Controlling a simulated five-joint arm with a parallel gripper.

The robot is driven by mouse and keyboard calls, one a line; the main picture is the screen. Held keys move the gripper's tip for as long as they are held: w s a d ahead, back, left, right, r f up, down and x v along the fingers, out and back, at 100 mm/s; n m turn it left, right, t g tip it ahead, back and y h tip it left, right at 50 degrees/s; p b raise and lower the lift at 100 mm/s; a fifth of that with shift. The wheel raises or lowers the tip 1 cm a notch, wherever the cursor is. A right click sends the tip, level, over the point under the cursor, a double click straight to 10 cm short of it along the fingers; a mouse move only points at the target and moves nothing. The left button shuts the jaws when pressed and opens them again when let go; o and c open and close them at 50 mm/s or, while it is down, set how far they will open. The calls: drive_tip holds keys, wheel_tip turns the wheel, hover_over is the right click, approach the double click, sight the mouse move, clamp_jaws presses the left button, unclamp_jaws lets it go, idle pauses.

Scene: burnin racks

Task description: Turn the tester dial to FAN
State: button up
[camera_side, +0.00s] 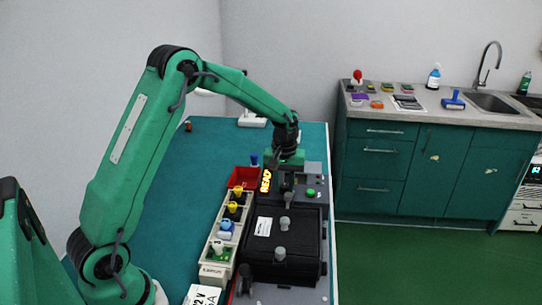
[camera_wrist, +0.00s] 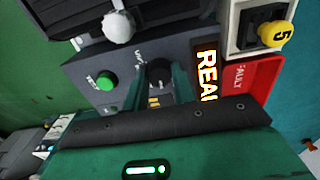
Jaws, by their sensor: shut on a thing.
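In the wrist view, the tester is a dark grey panel (camera_wrist: 78,72) with a small black round dial (camera_wrist: 160,70). My gripper (camera_wrist: 160,84) reaches over the panel with one finger on each side of the dial and is shut on it. Letters beside the dial are partly covered by a finger. I cannot read a FAN mark or tell which setting the dial points to. In the side view, my gripper (camera_side: 287,166) is down at the tester (camera_side: 322,183) at the bench's far right; the dial is hidden there.
A glowing display (camera_wrist: 207,76) reads "REA" with the rest cut off. A green button (camera_wrist: 106,81) sits on the panel. A red bin marked "AULTY" (camera_wrist: 252,85) and a rack with a yellow-knobbed unit (camera_wrist: 275,34) adjoin it. A black case (camera_side: 262,246) stands nearer; the teal mat (camera_side: 210,150) is mostly clear.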

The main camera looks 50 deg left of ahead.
sight(283, 186)
drive_tip(key=n, duration=0.7)
drive_tip(key=shift+a, duration=0.15)
idle(0.4)
drive_tip(key=o, duration=1)
drive_tip(key=shift+r, duration=0.15)
wheel_tip(283, 186, up, 7)
drive_tip(key=shift+s, duration=0.15)
drive_tip(key=shift+r, duration=0.3)
